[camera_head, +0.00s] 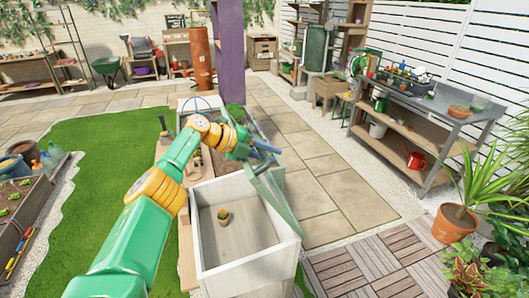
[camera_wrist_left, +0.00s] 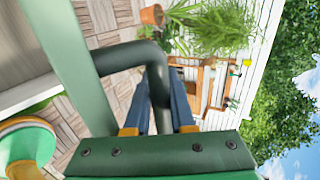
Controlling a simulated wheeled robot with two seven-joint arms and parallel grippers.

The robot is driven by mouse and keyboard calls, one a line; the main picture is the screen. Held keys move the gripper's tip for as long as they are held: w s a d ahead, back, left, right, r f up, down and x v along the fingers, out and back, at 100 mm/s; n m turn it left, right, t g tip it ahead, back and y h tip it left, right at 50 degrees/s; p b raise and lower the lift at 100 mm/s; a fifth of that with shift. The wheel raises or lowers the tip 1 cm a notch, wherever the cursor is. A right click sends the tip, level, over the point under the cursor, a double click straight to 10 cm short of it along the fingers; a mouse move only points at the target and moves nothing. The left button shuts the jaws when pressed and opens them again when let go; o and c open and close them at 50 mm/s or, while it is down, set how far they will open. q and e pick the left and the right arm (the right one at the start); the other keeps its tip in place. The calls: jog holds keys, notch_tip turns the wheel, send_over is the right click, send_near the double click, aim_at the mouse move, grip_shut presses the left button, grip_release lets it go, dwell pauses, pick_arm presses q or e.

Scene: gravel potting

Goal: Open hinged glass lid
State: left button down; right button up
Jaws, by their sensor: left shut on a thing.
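The hinged glass lid (camera_head: 277,202), with a green frame, stands raised and steeply tilted along the right side of a pale wooden box (camera_head: 208,255). The box's top is uncovered, and a small potted cactus (camera_head: 224,217) sits inside. My left gripper (camera_head: 262,152) is at the lid's upper far end. In the left wrist view its blue fingers (camera_wrist_left: 164,95) are shut on the lid's dark green handle (camera_wrist_left: 125,58). The handle joins the green frame bar (camera_wrist_left: 62,50). The fingers hide part of the handle. My right gripper is not in view.
A second planter box (camera_head: 255,130) stands behind the pale box. A grey-topped workbench (camera_head: 440,110) with pots and tools is at the right. A potted spiky plant (camera_head: 455,225) stands at the front right. Paving right of the box is clear.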

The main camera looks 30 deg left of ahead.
pick_arm(q)
jog(key=shift+w+d+f, duration=0.1)
jog(key=shift+d+f, duration=0.15)
jog(key=shift+d, duration=0.1)
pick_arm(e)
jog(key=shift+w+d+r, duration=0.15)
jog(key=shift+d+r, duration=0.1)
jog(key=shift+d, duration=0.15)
